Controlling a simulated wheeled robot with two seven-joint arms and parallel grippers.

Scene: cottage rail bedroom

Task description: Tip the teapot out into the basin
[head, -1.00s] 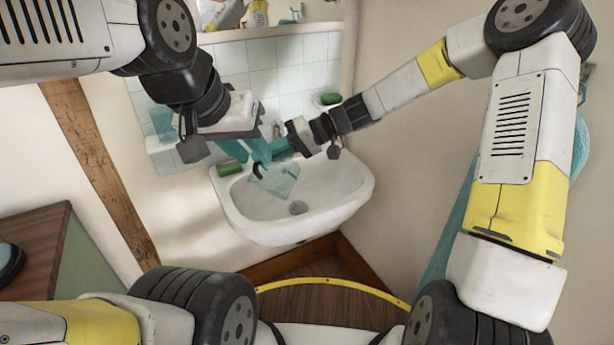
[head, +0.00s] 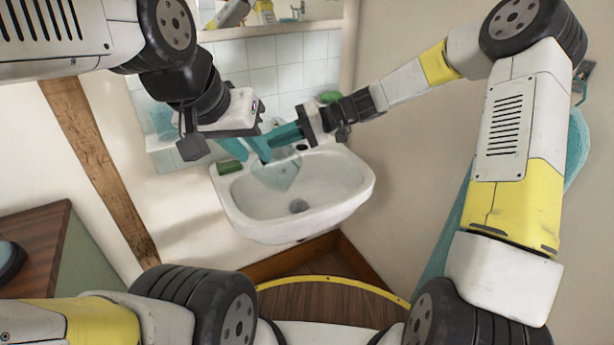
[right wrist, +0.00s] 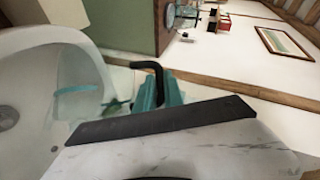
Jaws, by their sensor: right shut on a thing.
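The teapot (head: 277,174) is clear, pale blue-green glass. In the head view it hangs tilted over the back left part of the white basin (head: 345,188), apart from the drain. In the right wrist view the glass (right wrist: 82,88) shows against the basin (right wrist: 50,45), with a black handle (right wrist: 152,68) at the teal fingers. My right gripper (head: 281,136) is shut on the teapot by this handle. My left gripper (head: 246,149) is just left of it, its teal fingers apart and seemingly empty. I cannot see any liquid clearly.
A green block (head: 230,167) lies on the basin's left rim, and another green thing (head: 330,97) is at the back. A shelf (head: 270,32) with items is above the tiles. A wooden cabinet (head: 35,240) stands at the left.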

